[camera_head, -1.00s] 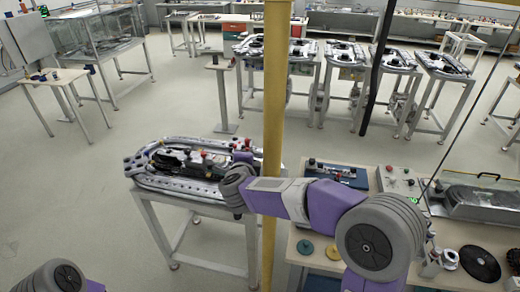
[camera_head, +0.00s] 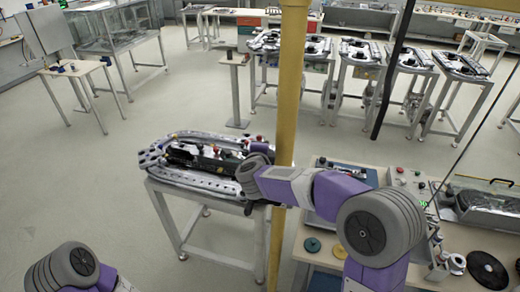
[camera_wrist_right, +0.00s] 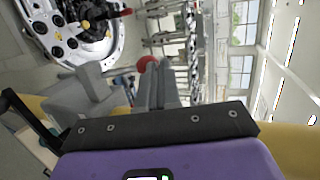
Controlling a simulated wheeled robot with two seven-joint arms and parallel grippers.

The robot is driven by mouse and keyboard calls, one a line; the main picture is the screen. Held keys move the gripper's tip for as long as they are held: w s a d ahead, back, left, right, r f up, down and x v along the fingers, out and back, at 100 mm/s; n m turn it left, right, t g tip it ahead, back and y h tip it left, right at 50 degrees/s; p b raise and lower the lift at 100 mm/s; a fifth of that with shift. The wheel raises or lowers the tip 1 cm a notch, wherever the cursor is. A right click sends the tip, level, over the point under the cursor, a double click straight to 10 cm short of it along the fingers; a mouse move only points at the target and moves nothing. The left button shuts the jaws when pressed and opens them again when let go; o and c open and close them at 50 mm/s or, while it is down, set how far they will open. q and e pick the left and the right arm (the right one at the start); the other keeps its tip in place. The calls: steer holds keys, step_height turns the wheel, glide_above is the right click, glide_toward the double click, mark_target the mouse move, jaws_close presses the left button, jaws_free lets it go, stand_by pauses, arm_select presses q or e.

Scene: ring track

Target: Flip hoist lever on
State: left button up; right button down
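The yellow hoist post (camera_head: 287,105) stands upright in the middle of the head view, with my right forearm against its outline. My right gripper points past the post, and its fingers are hidden in the head view. In the right wrist view, my right gripper (camera_wrist_right: 160,72) has its grey fingers close together. A red ball knob (camera_wrist_right: 147,62) shows at the fingertips, partly covered; I cannot tell whether they touch it. A grey box-like part (camera_wrist_right: 80,92) lies left of the fingers. I cannot identify the hoist lever for certain. My left gripper is out of view.
A metal stand (camera_head: 180,210) carries an oval track fixture (camera_head: 205,165) left of the post. A workbench (camera_head: 345,250) with discs and boxes is at the right. More track stands (camera_head: 360,55) line the back. The floor (camera_head: 75,170) at left is clear.

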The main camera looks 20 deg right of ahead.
steer(key=shift+d, duration=0.15)
steer(key=shift+s+r+p, duration=0.15)
steer(key=shift+r+p, duration=0.15)
steer(key=shift+r, duration=0.1)
steer(key=s+a+r+p, duration=0.1)
steer(key=s+a+r, duration=0.2)
steer(key=s+r, duration=0.5)
steer(key=shift+s+a, duration=0.25)
steer(key=shift+s, duration=0.8)
